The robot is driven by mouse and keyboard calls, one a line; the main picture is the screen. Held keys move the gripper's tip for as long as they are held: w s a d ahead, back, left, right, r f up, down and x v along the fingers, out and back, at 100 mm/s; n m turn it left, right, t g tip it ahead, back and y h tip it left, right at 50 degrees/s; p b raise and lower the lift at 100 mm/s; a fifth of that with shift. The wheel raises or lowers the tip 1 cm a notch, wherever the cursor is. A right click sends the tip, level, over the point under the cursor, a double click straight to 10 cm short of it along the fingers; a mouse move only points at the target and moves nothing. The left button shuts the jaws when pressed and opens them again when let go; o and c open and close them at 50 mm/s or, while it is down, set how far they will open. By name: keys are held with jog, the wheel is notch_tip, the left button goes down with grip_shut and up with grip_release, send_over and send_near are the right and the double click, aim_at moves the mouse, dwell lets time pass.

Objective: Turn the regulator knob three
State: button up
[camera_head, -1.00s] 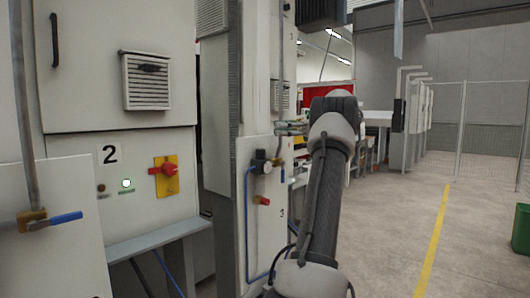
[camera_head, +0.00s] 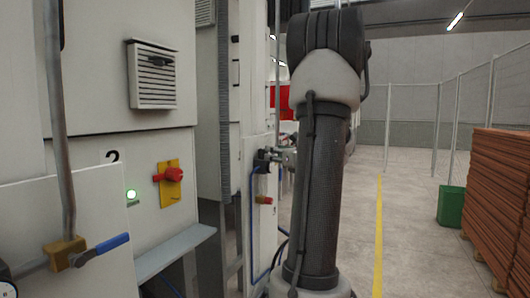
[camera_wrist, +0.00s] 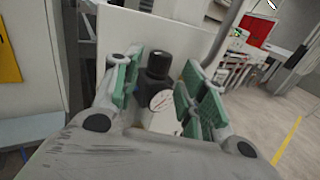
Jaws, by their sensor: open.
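The regulator has a black knob (camera_wrist: 158,62) on top of a dark body, with a round white gauge (camera_wrist: 163,101) below it. It is mounted on a pale panel (camera_wrist: 140,30). My gripper (camera_wrist: 160,88) is open, its green-padded fingers on either side of the regulator, with gaps showing. Whether either pad touches it cannot be told. In the head view the regulator (camera_head: 262,158) is small and dark on the narrow panel, partly hidden by my gripper (camera_head: 281,157). My arm covers what lies to the right.
A red fitting (camera_head: 264,200) and blue hose sit below the regulator. To the left are a red switch on a yellow plate (camera_head: 168,193) and a blue-handled valve (camera_head: 100,249). A green bin (camera_head: 451,207) and brown stack (camera_head: 500,200) stand right. Floor by the yellow line is clear.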

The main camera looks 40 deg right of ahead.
aim_at(263, 154)
jog(key=w, duration=0.2)
jog(key=w+d, duration=0.1)
jog(key=w, duration=0.4)
jog(key=shift+w+d+f, duration=0.1)
jog(key=shift+w+d, duration=0.1)
jog(key=shift+w, duration=0.15)
jog(key=c, duration=0.7)
jog(key=n+y, duration=0.2)
jog(key=y, duration=0.1)
jog(key=shift+d, duration=0.25)
jog(key=shift+c, duration=0.2)
jog(key=n+y, duration=0.2)
jog(key=y, duration=0.2)
jog(key=shift+n, duration=0.4)
